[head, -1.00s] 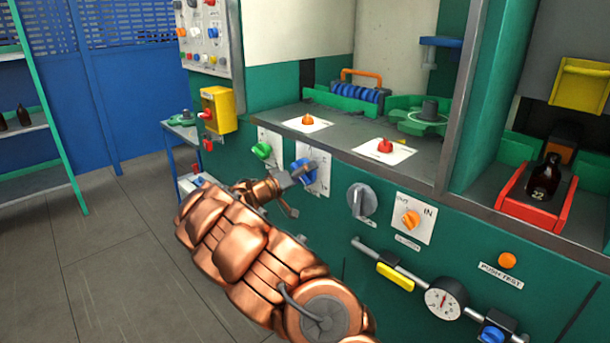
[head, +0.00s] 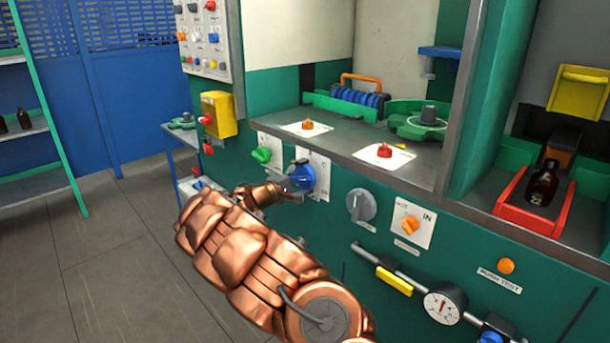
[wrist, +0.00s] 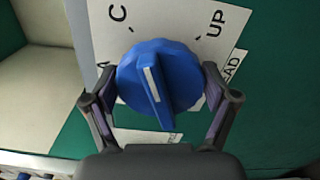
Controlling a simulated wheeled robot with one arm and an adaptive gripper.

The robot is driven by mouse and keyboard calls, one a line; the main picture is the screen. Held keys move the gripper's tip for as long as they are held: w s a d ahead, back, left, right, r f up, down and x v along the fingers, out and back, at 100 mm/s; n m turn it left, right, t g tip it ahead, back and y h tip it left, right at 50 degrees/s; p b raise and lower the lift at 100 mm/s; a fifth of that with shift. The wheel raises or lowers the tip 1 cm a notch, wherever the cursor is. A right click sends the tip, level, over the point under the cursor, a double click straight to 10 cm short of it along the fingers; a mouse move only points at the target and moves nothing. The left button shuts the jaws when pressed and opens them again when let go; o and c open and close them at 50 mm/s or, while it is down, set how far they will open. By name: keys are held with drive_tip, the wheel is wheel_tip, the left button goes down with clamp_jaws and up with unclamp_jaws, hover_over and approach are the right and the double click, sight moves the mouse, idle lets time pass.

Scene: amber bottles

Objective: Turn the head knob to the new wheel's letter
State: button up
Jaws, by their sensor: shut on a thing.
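The blue head knob (wrist: 150,85) has a raised grip bar with a white line. The line points up and slightly left, between the letter C and the word UP on the white plate (wrist: 185,22). A letter at the plate's left edge, perhaps A, is partly hidden. My gripper (wrist: 158,72) is shut on the knob, one finger on each side. In the head view the blue knob (head: 303,177) sits on the green machine front, with my gripper (head: 288,184) reaching it from the left. The knob's lower plate is partly covered.
A green knob (head: 262,154) is close on the left, and a grey knob (head: 361,205) and an orange knob (head: 410,225) are to the right. The grey ledge (head: 345,150) is above. The floor at left is clear.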

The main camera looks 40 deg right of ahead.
drive_tip(key=n+p, duration=0.2)
drive_tip(key=n, duration=0.1)
drive_tip(key=shift+r+n, duration=0.15)
drive_tip(key=shift+n, duration=0.25)
drive_tip(key=n+p, duration=0.2)
drive_tip(key=n, duration=0.1)
drive_tip(key=shift+r+n, duration=0.1)
drive_tip(key=shift+n, duration=0.2)
drive_tip(key=n+p, duration=0.4)
drive_tip(key=n, duration=0.1)
drive_tip(key=shift+w, duration=0.1)
drive_tip(key=shift+n+p, duration=0.6)
drive_tip(key=shift+n, duration=0.6)
drive_tip(key=o, duration=0.9)
drive_tip(key=shift+o, duration=0.2)
